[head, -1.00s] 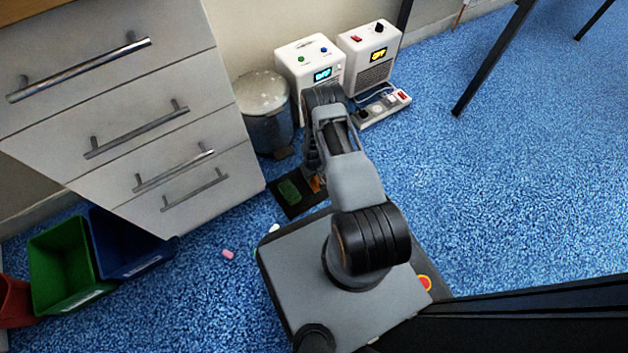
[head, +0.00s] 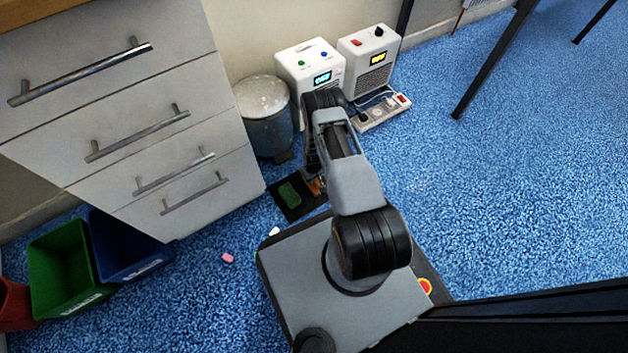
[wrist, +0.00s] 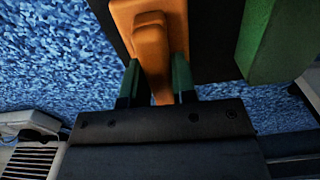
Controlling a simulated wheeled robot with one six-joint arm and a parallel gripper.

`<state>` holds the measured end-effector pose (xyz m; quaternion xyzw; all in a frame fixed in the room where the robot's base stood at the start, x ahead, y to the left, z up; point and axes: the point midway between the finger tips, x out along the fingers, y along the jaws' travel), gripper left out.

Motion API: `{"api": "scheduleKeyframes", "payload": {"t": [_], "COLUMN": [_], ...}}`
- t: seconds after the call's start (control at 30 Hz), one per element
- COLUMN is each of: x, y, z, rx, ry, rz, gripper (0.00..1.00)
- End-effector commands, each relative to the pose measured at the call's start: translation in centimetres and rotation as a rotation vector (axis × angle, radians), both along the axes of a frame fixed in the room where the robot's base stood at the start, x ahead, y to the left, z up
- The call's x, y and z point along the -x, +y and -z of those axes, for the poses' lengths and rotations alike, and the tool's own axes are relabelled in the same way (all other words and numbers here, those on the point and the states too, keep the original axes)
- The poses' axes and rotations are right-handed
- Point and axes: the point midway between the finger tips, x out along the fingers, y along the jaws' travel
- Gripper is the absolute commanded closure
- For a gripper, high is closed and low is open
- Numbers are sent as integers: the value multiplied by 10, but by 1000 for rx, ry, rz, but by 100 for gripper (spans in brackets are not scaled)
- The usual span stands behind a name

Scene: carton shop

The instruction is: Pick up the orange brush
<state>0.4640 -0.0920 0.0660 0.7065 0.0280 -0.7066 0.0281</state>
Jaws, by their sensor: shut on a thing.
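The orange brush (wrist: 150,45) fills the top middle of the wrist view. My gripper (wrist: 157,82) is shut on its narrow handle, with one green-tipped finger on each side. The brush lies at or just over a dark mat (head: 283,207); I cannot tell whether it touches it. In the head view only a small orange part of the brush (head: 315,187) shows, and my arm hides the rest and the gripper's fingers.
A green block (head: 290,193) lies on the mat beside the brush. A grey bin (head: 266,122), two white boxes (head: 312,88) (head: 367,70) and a power strip (head: 382,114) stand behind. Drawers (head: 140,130) are at left. Open blue carpet (head: 500,190) lies to the right.

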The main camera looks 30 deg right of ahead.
Motion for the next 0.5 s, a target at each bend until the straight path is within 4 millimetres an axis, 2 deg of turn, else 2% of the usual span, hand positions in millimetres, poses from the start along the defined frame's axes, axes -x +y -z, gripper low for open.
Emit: {"api": "scheduleKeyframes", "payload": {"t": [0.27, 0.4, 0.5], "x": [0, -1, 12], "y": [0, 0, 9], "z": [-16, -38, -55], "rx": [0, 0, -1], "ry": [-1, -1, 2], "rz": [0, 0, -3], "gripper": [100, 100, 100]}}
